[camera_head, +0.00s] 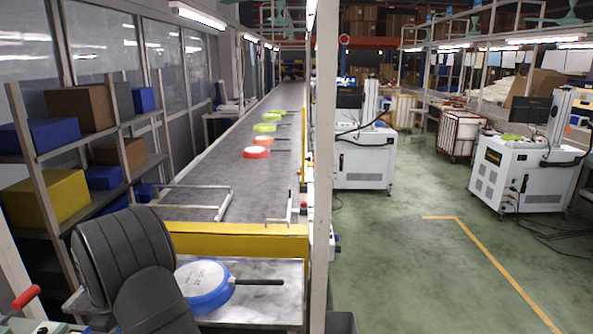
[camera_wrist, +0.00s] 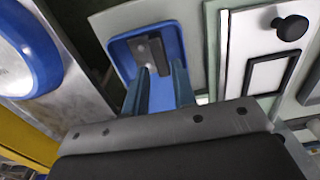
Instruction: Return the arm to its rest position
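My gripper (camera_wrist: 161,68) shows in the wrist view with its two bluish fingers apart and nothing seen held between them. The fingers point toward a small blue tray (camera_wrist: 118,50) with a dark grey block (camera_wrist: 150,48) in it; whether they touch it I cannot tell. In the head view my black arm is folded at the lower left and the gripper is hidden. A blue pan (camera_head: 204,285) with a pale disc face and black handle lies on the metal table at the conveyor's near end. Its blue rim also shows in the wrist view (camera_wrist: 50,65), left of my gripper.
The conveyor (camera_head: 222,170) carries red and green pans (camera_head: 256,152) farther back. A yellow barrier (camera_head: 240,240) crosses its near end. A shelf with boxes (camera_head: 55,195) stands close to my arm at left. A white post (camera_head: 322,180) rises right of the table. Green floor lies open at right.

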